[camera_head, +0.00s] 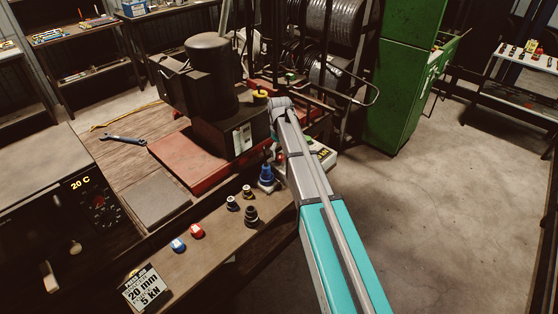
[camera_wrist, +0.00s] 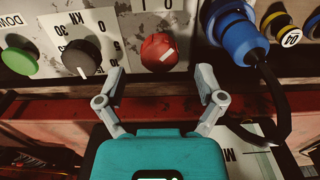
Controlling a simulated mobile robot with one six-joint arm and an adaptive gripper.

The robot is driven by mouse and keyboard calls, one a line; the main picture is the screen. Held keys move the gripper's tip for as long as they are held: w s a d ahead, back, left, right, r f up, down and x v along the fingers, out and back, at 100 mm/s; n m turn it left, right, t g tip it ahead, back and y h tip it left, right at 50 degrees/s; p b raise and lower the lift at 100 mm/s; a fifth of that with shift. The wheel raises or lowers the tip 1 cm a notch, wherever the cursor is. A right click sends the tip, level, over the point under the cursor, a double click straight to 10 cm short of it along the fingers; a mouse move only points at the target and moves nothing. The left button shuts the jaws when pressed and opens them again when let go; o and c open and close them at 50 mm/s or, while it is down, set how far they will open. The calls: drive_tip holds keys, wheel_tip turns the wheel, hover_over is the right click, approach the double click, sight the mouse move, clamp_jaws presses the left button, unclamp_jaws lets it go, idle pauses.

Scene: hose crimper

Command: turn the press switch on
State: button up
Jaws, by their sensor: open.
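In the wrist view, a red round rotary switch (camera_wrist: 160,52) with a white mark on its right side sits on a worn pale control panel (camera_wrist: 70,25). A black knob (camera_wrist: 82,58) and a green button (camera_wrist: 19,60) are to its left; a blue plug (camera_wrist: 238,40) with a dark cable is to its right. My gripper (camera_wrist: 159,82) is open and empty. Its fingertips are just below the red switch in the picture, one on either side; I cannot tell whether they touch anything. In the head view, the press (camera_head: 211,80) stands on the bench, and my arm hides the gripper.
Several small fittings, including a red one (camera_head: 197,230) and a blue one (camera_head: 178,245), stand along the bench front. A wrench (camera_head: 123,139) lies behind the dark plate. A green cabinet (camera_head: 392,85) stands at the back. The floor at right (camera_head: 470,220) is clear.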

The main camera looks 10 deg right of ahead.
sight(280, 158)
drive_tip(key=shift+f+b, duration=1.15)
drive_tip(key=shift+f, duration=0.25)
drive_tip(key=c, duration=1.2)
